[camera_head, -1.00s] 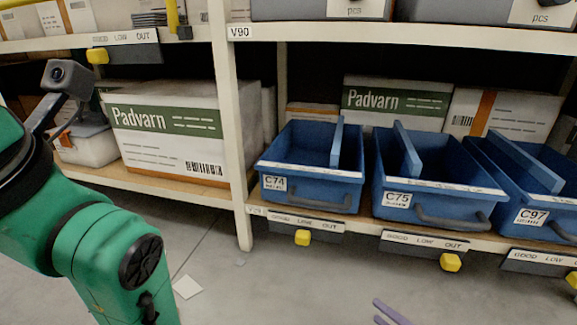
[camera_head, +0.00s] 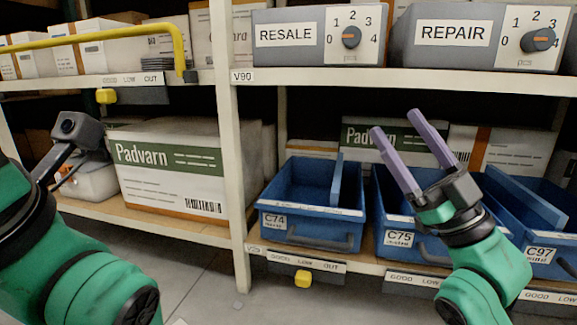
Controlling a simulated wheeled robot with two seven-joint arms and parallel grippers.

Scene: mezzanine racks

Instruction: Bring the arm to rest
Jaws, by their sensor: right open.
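My right gripper (camera_head: 403,124) is raised at the right of the head view, in front of the blue bins C75 and C97. Its two purple fingers point up and to the left, spread apart, with nothing between them. My green right arm (camera_head: 487,278) comes up from the bottom right. My left arm (camera_head: 85,275) shows at the left edge as green links, with a small grey camera (camera_head: 80,130) on it. The left gripper itself is out of the picture.
Blue bins C74 (camera_head: 290,233), C75 (camera_head: 388,246) and C97 (camera_head: 540,257) stand on the lower shelf. RESALE (camera_head: 316,52) and REPAIR (camera_head: 435,55) boxes with dials sit above. A rack post (camera_head: 229,150) and yellow rail (camera_head: 95,39) stand left.

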